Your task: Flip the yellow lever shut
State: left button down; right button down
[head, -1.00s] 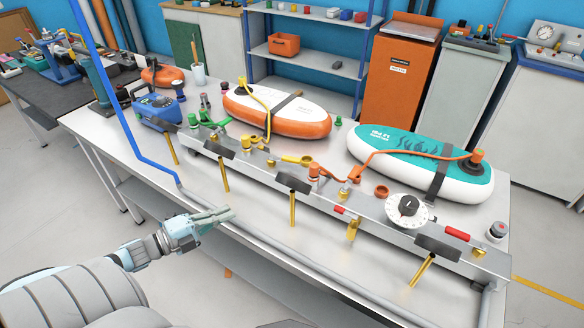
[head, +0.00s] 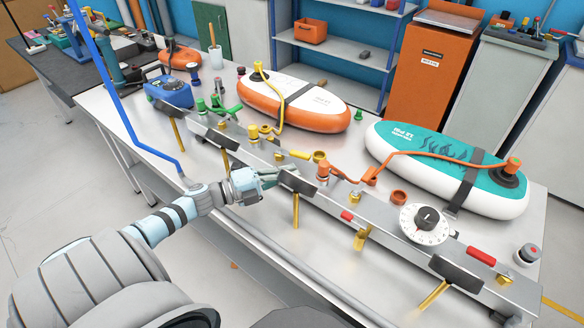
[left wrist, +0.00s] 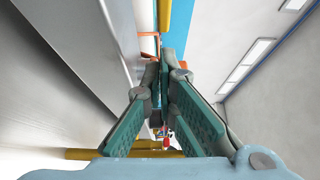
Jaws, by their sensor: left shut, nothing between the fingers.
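The yellow lever (head: 294,154) sits on top of the long metal manifold rail (head: 375,215), left of a yellow ring-shaped fitting (head: 319,156). It appears to lie roughly along the rail; its exact angle is too small to tell. My left gripper (head: 284,173) is shut and empty, in front of the rail and just below the lever in the picture. Its tips are close to a dark block (head: 298,182) on the rail's front; I cannot tell whether they touch it. In the left wrist view its teal fingers (left wrist: 164,75) meet at the tips. My right gripper is out of view.
Green (head: 215,106), orange (head: 324,172) and red (head: 481,256) fittings line the rail, with a white dial (head: 426,222). Behind lie an orange-white board (head: 322,112) and a teal-white board (head: 420,150) with hoses. A blue pump (head: 168,90) stands at left.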

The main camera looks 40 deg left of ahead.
aim_at(292, 154)
pick_arm(q)
jog(key=shift+w+a, duration=0.3)
jog(key=shift+w, duration=0.35)
jog(key=shift+w+a, duration=0.25)
jog(key=shift+w, duration=0.35)
jog(key=shift+w+r+n+y, duration=0.1)
jog(key=shift+w+n+y, duration=0.05)
jog(key=shift+n+y, duration=0.15)
jog(key=shift+w+d+t+y+p, duration=0.1)
jog(key=shift+t+y+p, duration=0.2)
jog(key=shift+p, duration=0.05)
